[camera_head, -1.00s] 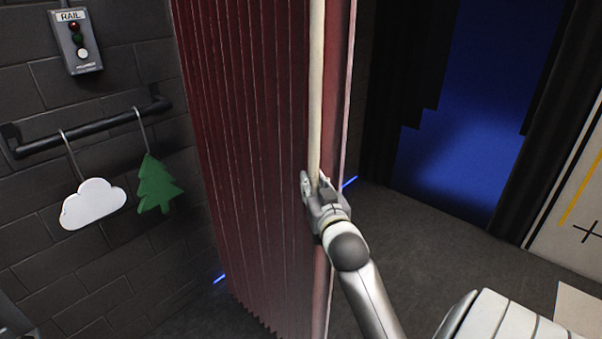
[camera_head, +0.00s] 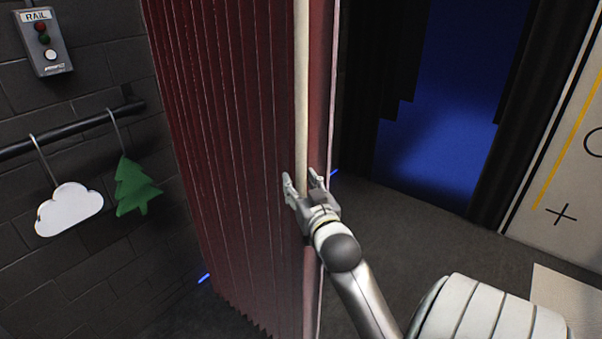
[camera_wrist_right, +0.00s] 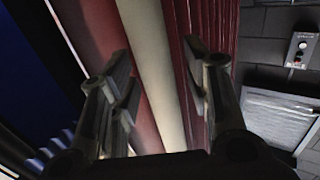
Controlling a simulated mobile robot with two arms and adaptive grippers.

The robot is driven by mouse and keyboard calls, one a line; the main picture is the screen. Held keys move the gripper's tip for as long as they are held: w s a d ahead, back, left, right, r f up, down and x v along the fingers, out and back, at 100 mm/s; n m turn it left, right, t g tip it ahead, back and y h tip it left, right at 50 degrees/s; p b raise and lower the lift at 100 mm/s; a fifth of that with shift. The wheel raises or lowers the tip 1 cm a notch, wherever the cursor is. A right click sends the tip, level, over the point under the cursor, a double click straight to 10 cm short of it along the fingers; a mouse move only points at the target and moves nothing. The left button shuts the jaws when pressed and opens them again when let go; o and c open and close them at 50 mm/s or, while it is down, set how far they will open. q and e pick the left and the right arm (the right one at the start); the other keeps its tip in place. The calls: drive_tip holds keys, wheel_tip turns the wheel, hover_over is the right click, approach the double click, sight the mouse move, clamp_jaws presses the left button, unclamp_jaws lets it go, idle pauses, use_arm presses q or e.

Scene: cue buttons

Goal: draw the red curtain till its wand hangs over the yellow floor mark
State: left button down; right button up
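The red curtain (camera_head: 225,150) hangs in pleats down the middle of the head view. Its pale wand (camera_head: 301,90) runs down near the right edge and also shows in the wrist view (camera_wrist_right: 152,50). My right gripper (camera_head: 303,182) is open, with its fingers on either side of the wand. In the wrist view a gap shows between the wand and the right-hand finger (camera_wrist_right: 196,82). The wand's lower end is hidden behind my gripper. No yellow mark shows on the visible floor. My left gripper is out of view.
A RAIL button box (camera_head: 44,42) is on the left brick wall. A cloud (camera_head: 68,208) and a green tree (camera_head: 134,187) hang from a black bar below it. A blue strip (camera_head: 203,279) lies near the curtain's foot. A pale panel (camera_head: 560,190) with a yellow line stands right.

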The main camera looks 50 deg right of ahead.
drive_tip(key=v, duration=1.2)
idle(0.6)
